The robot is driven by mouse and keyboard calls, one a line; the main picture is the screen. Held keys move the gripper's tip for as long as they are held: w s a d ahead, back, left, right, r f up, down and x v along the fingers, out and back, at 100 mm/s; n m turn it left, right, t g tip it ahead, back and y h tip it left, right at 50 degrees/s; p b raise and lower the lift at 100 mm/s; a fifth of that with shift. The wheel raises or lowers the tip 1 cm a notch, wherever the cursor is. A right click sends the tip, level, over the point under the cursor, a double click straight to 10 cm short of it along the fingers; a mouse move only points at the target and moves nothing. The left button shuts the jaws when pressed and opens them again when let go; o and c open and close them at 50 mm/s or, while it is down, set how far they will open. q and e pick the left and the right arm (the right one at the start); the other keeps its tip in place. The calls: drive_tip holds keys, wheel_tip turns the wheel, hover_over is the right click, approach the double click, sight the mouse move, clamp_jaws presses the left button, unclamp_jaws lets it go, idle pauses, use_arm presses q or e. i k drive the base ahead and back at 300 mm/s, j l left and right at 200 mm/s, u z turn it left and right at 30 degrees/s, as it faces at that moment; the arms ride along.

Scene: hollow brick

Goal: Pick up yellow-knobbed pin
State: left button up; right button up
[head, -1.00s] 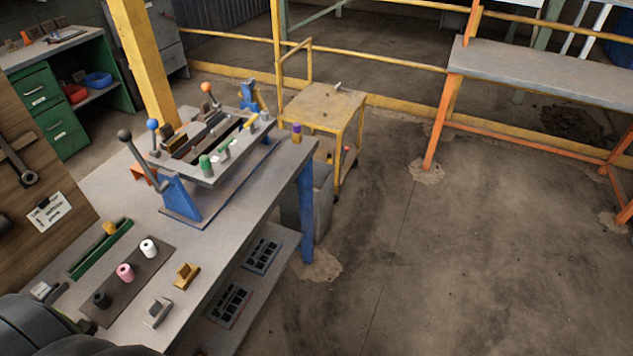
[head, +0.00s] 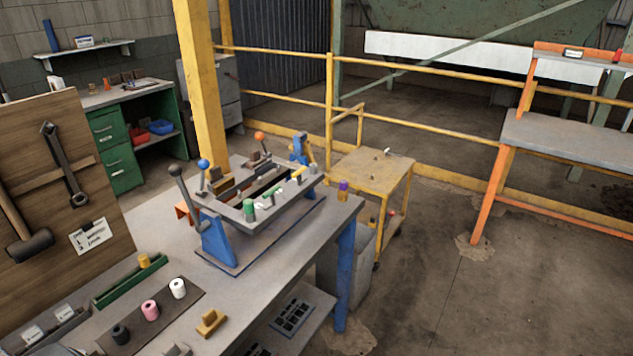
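A yellow knob (head: 144,260) stands in a long green tray (head: 103,303) on the workbench, at the lower left in the head view. It looks like the yellow-knobbed pin; its shaft is hidden in the tray. A smaller yellow piece (head: 297,172) lies on the blue-legged fixture, too small to make out. Neither of my grippers is in view.
A dark mat with white (head: 178,288), pink (head: 150,310) and black (head: 121,334) pieces lies beside the tray. A yellow block (head: 210,322) sits near the bench's front edge. The fixture (head: 217,240) with upright levers stands behind. Open floor lies to the right.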

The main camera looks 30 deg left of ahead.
sight(144, 259)
drive_tip(key=u, duration=2.1)
